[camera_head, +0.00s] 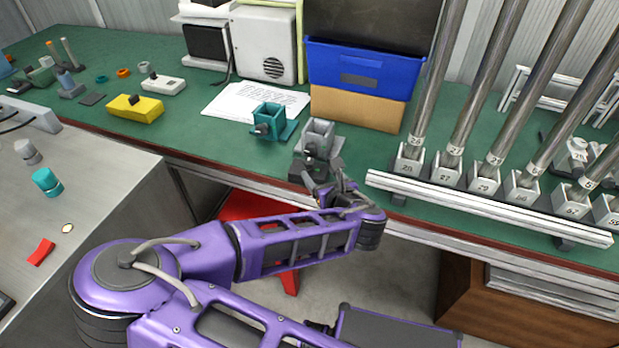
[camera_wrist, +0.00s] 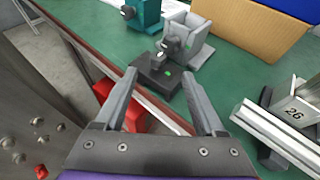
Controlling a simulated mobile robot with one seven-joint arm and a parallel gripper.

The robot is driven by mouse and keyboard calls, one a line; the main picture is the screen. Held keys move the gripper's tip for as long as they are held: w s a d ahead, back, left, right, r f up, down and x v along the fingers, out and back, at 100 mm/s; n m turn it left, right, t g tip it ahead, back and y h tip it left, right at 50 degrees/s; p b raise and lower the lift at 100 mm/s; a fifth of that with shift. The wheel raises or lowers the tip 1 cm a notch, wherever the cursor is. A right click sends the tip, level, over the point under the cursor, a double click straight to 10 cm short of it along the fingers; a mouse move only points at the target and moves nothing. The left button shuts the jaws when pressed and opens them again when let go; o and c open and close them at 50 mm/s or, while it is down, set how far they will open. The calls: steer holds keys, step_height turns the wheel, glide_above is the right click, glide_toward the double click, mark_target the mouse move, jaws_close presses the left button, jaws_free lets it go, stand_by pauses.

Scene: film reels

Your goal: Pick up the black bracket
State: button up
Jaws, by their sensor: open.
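In the head view the black bracket (camera_head: 299,172) shows partly, just left of my gripper. It lies against the front of a grey vise-like holder (camera_wrist: 193,45); I cannot tell whether they are joined. My gripper (camera_wrist: 160,79) is open, its two fingers apart and pointing at the bracket from the front. Nothing is between the fingers at their near ends. My gripper (camera_head: 330,187) is partly hidden by my arm in the head view.
A teal holder (camera_head: 269,118) stands left of the grey one. A blue bin (camera_head: 362,72) on a cardboard box (camera_head: 355,107) stands behind. A white rail (camera_head: 490,207) with several metal tubes is at right. A red stool (camera_head: 255,208) is below the bench edge.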

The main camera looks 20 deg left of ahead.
mark_target(310, 164)
steer(key=b+x, duration=0.1)
steer(key=x, duration=0.8)
steer(key=shift+a+f, duration=0.15)
steer(key=shift+f, duration=0.05)
jaws_close()
